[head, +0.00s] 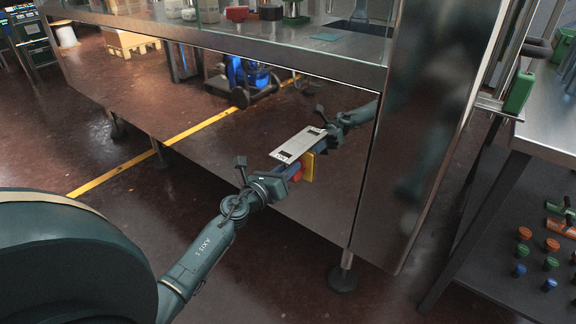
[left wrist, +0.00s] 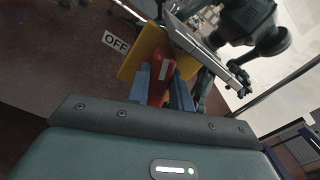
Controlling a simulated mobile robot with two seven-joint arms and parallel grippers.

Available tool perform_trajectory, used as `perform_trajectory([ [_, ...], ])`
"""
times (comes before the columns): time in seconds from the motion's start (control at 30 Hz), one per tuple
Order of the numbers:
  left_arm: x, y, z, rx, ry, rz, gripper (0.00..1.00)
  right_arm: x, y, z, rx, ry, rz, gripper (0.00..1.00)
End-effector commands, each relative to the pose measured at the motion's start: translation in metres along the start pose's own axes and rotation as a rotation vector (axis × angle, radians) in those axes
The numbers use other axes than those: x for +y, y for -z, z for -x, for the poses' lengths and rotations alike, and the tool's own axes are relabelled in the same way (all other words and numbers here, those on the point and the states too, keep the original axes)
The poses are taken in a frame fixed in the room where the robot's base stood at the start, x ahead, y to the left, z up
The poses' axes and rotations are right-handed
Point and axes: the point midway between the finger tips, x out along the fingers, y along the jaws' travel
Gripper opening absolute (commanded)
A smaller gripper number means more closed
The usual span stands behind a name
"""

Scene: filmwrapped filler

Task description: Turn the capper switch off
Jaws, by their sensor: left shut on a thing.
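The capper switch has a red handle (left wrist: 161,72) with a pale stripe, set on a yellow backing plate (left wrist: 148,48). A white label reading OFF (left wrist: 115,42) is beside the yellow plate in the left wrist view. In the head view the fingers hide most of the handle. My right gripper is not in view.
The shiny steel front panel (head: 230,140) mirrors my arm and the floor. A steel post (head: 430,130) stands right of the switch. A bench (head: 548,120) with a lower shelf of several coloured parts is at far right. Red-brown floor lies open at left.

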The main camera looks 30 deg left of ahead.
Motion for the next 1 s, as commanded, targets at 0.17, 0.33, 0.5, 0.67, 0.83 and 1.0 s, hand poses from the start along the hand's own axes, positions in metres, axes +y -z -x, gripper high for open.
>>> perform_trajectory([
  [0.17,0.001,-0.001,0.0,0.002,0.0,0.172,0.0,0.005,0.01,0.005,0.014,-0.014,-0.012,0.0],
  [0.33,0.002,-0.001,0.0,0.001,0.0,0.334,0.0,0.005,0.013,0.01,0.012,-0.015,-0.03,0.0],
  [0.5,0.003,0.0,0.0,0.001,-0.001,0.494,0.0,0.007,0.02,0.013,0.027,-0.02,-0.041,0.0],
  [0.67,0.004,0.001,0.0,0.002,-0.001,0.647,0.0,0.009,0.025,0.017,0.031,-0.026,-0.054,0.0],
  [0.83,0.005,0.002,0.0,0.001,-0.002,0.805,0.0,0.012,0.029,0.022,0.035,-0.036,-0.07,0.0],
  [1.0,0.006,0.002,0.0,0.001,-0.001,0.945,0.0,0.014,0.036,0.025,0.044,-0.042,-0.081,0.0],
])
